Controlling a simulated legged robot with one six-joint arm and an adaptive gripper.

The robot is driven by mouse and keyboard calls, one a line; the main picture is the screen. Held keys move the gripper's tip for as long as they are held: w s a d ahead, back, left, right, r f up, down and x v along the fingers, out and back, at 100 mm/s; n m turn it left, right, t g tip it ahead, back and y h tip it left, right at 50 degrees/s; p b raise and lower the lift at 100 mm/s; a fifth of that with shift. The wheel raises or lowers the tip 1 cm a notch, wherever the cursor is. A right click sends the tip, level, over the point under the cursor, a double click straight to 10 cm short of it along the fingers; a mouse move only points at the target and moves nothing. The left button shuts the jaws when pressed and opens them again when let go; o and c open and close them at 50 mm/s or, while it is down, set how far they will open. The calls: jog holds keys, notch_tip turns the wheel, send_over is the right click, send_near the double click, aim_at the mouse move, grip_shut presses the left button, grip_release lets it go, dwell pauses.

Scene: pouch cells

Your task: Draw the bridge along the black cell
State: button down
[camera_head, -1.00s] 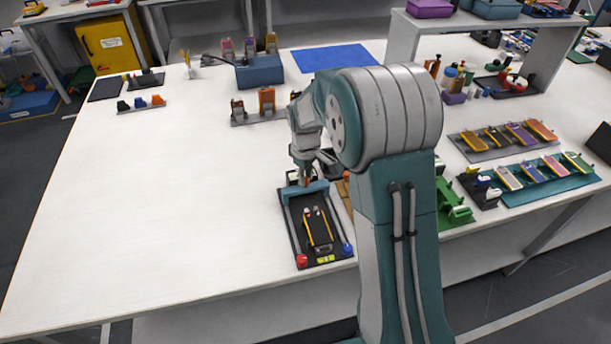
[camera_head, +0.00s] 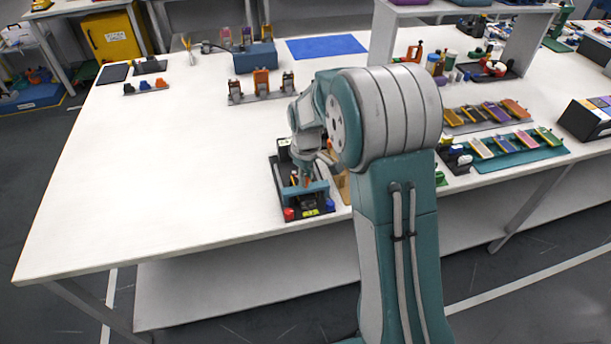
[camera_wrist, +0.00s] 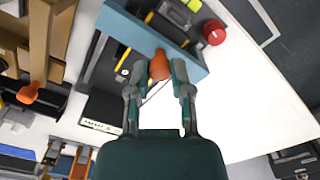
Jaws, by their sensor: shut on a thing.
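The bridge (camera_head: 317,189) is a blue-grey bar with an orange knob, lying across the black cell (camera_head: 278,173) close to its near end, by the red knob (camera_head: 289,214) and blue knob (camera_head: 331,206). My gripper (camera_head: 307,181) is shut on the orange knob. In the wrist view my gripper (camera_wrist: 160,72) has a fingertip on each side of that knob, and the bridge (camera_wrist: 128,28) spans the black cell (camera_wrist: 104,105) with yellow strips passing under it. The red knob (camera_wrist: 214,32) is just beyond the bridge. My arm hides part of the cell's right side.
A brown wooden block (camera_head: 342,187) stands close to the cell's right. Behind is a rack with orange holders (camera_head: 261,84). Teal and grey trays of coloured cells (camera_head: 520,149) lie at the right. The table's left side (camera_head: 150,190) is clear.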

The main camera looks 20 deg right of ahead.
jog(key=shift+s+f, duration=0.1)
jog(key=shift+s, duration=0.05)
jog(key=c, duration=0.5)
grip_release()
jog(key=shift+c, duration=0.2)
jog(key=shift+w, duration=0.2)
notch_tip(320, 180, up, 12)
